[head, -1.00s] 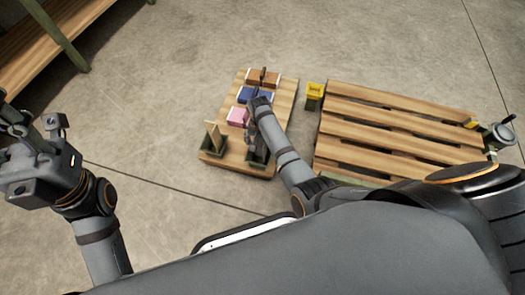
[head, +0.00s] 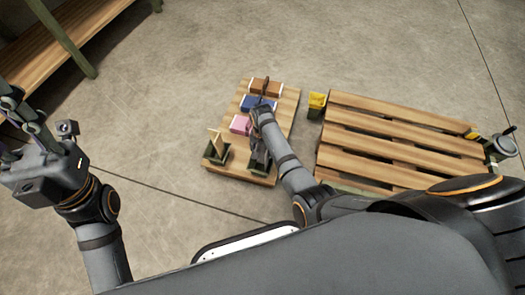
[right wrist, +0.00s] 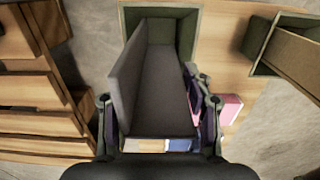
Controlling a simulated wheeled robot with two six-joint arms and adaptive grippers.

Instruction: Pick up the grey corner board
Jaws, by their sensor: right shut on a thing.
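The grey corner board (right wrist: 163,95) is a dark grey L-shaped piece standing in an open green bin (right wrist: 195,25) on the small wooden pallet. In the right wrist view its near end lies between the two fingers of my right gripper (right wrist: 158,112), which is shut on it.
The small pallet (head: 222,120) also holds a green bin with a wooden corner board (head: 216,142), a pink box (head: 241,124), a blue box (head: 251,103) and a brown box (head: 266,88).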

